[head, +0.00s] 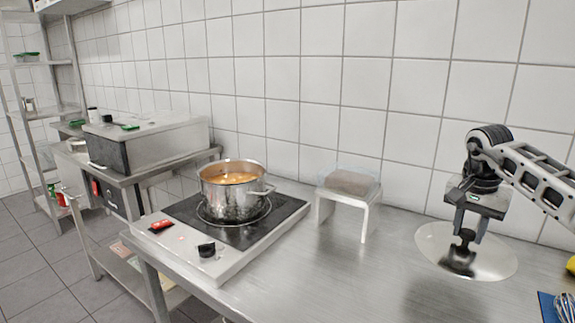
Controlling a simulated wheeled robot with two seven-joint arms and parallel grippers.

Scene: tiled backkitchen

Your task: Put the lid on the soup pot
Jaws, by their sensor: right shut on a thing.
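The soup pot (232,190) stands open on the hob's dark cooking plate, with orange-brown soup (230,178) showing inside. The lid (490,262), a pale see-through disc with a dark knob, is at the right over the steel counter. My right gripper (466,236) points down and is shut on the lid's knob. I cannot tell whether the lid touches the counter or hangs just above it. The lid is well to the right of the pot. My left gripper is out of view.
The hob (270,232) has a black knob and a red switch at its front. A small white stand (350,196) with a brownish block on it is between pot and lid. A blue item (555,305) and a yellow thing (571,264) are at the right edge. The counter's front middle is clear.

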